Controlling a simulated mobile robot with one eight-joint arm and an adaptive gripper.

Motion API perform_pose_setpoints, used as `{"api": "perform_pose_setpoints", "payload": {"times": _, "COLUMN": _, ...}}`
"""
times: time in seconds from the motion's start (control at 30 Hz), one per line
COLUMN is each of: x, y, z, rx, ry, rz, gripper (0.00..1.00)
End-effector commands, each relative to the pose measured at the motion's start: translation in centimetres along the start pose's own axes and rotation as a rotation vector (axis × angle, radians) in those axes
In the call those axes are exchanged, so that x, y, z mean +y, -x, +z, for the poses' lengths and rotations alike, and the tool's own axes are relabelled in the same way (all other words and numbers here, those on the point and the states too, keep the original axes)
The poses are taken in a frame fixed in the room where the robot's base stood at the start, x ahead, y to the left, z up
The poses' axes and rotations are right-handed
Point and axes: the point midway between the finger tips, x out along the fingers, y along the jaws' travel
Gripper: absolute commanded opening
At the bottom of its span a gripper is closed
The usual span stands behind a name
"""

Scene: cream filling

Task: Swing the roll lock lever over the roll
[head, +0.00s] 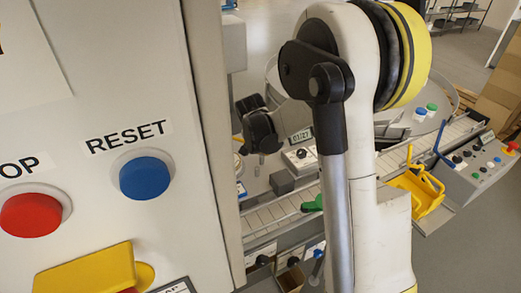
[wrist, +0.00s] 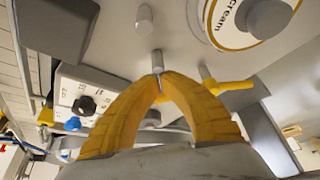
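My gripper (wrist: 159,82) shows in the wrist view as two ribbed yellow fingers. Their tips come together, with nothing clearly held between them. A short grey metal pin (wrist: 157,60) is right at or just beyond the tips; I cannot tell whether they touch it. A yellow handle (wrist: 232,86), which looks like the roll lock lever, sticks out to the right of the fingers, apart from the tips. A roll (wrist: 252,22) with a white label reading "cream" is at the upper right. In the head view my arm hides much of this area, and the fingers cannot be made out.
A control box with knobs (wrist: 82,95) is left of the fingers. In the head view, a cabinet with a blue RESET button (head: 145,178) and a red button (head: 30,215) fills the left. A conveyor (head: 425,147) and a button panel (head: 480,168) stand at right.

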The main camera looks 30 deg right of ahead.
Motion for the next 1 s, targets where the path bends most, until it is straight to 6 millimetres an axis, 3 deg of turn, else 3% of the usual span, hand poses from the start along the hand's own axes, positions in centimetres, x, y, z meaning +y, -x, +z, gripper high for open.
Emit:
{"api": "perform_pose_setpoints", "payload": {"times": 0.43, "x": 1.1, "y": -1.5, "z": -3.0, "rx": 0.001, "ry": 0.350, "rz": -0.167, "gripper": 0.00}}
{"api": "perform_pose_setpoints", "payload": {"times": 1.0, "x": 0.1, "y": -3.3, "z": -6.9, "rx": 0.000, "ry": 0.835, "rz": -0.398, "gripper": 0.00}}
